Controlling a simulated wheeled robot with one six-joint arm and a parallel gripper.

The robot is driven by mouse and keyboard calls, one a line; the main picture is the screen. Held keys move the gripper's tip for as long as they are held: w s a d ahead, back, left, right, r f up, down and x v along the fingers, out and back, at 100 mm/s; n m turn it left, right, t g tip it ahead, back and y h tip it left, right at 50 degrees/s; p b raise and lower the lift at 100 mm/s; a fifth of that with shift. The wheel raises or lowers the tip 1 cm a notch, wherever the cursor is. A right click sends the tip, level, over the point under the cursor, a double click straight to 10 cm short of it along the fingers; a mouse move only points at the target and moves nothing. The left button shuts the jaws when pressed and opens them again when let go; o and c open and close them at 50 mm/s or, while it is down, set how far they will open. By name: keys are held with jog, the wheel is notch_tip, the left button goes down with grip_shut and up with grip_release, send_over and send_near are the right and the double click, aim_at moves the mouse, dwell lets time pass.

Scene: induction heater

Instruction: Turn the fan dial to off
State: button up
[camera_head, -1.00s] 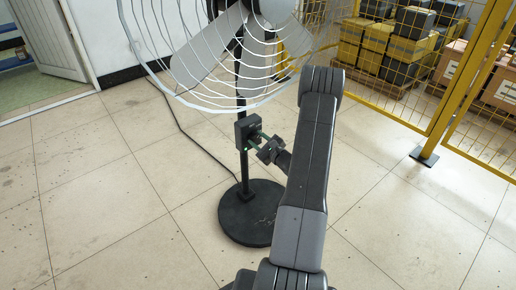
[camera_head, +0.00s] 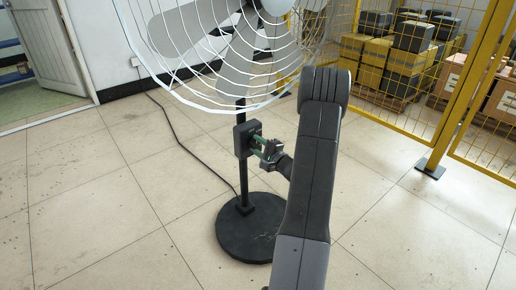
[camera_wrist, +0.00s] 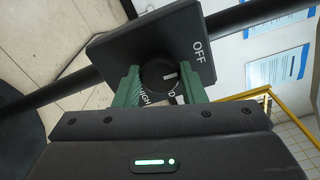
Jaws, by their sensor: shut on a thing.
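The fan dial (camera_wrist: 155,75) is a round black knob on the square black control box (camera_wrist: 185,25) in the wrist view. A white mark on the dial points to the right in that picture. "OFF" is printed to the upper right of the dial. "HIGH" shows at the lower left, and a partly hidden label ending in "D" shows below. The control box also shows on the fan's pole in the head view (camera_head: 241,140). My gripper (camera_wrist: 160,82) has its two green fingers on either side of the dial, shut on it.
The standing fan has a wire cage (camera_head: 215,45) above the box and a round black base (camera_head: 248,240) on the floor. A yellow mesh fence (camera_head: 400,80) stands at the right with boxes behind it. A black cable crosses the tiled floor at the left.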

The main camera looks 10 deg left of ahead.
jog(key=shift+n, duration=0.3)
jog(key=o, duration=1)
jog(key=p+v, duration=0.3)
jog(key=v, duration=1)
jog(key=shift+s+d, duration=0.25)
